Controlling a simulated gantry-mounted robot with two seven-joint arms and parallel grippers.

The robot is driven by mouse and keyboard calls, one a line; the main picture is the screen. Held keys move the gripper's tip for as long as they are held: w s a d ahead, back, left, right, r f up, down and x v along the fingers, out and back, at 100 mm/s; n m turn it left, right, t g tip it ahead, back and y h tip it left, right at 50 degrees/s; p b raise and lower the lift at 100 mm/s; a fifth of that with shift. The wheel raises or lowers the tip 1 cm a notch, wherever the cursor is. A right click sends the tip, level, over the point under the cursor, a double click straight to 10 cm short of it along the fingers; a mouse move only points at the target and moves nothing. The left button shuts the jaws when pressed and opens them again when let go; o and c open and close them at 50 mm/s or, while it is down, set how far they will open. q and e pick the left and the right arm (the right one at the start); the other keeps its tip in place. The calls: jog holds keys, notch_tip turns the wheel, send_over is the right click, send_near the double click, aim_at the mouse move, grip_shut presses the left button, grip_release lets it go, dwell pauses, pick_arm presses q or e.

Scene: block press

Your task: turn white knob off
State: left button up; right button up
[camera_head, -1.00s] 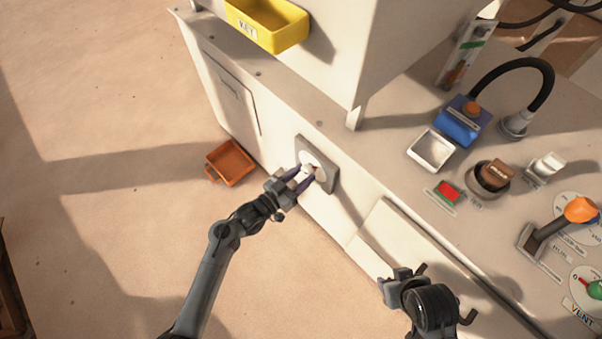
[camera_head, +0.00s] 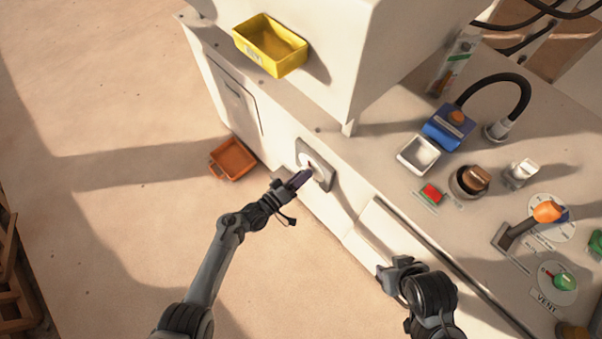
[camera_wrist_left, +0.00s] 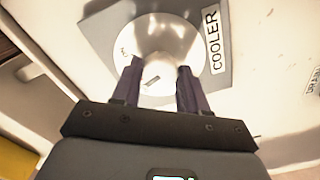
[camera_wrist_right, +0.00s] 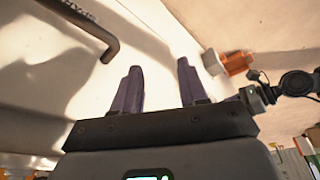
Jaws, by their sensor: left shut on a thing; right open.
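The white knob (camera_wrist_left: 160,48) sits on a round white dial on a grey square plate (camera_wrist_left: 100,32) labelled COOLER, on the front face of the machine. In the head view the plate (camera_head: 327,183) shows, with the knob mostly hidden by my fingers. My left gripper (camera_head: 303,178) is shut on the knob, with a dark finger on each side of it in the left wrist view (camera_wrist_left: 158,72). My right gripper (camera_wrist_right: 160,72) is open and empty, in front of the machine's lower right front.
An orange bin (camera_head: 233,159) is on the floor left of the dial. A yellow tray (camera_head: 270,48) is above. The worktop at right holds a red button (camera_head: 431,193), a white tray (camera_head: 418,155), an orange-topped lever (camera_head: 547,212) and a green VENT knob (camera_head: 564,282).

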pick_arm(q)
jog(key=shift+n+p, duration=0.6)
jog(key=shift+n, duration=1.6)
jog(key=o, duration=1.1)
jog(key=shift+c, duration=0.2)
jog(key=p+v, duration=0.4)
jog(key=v, duration=0.7)
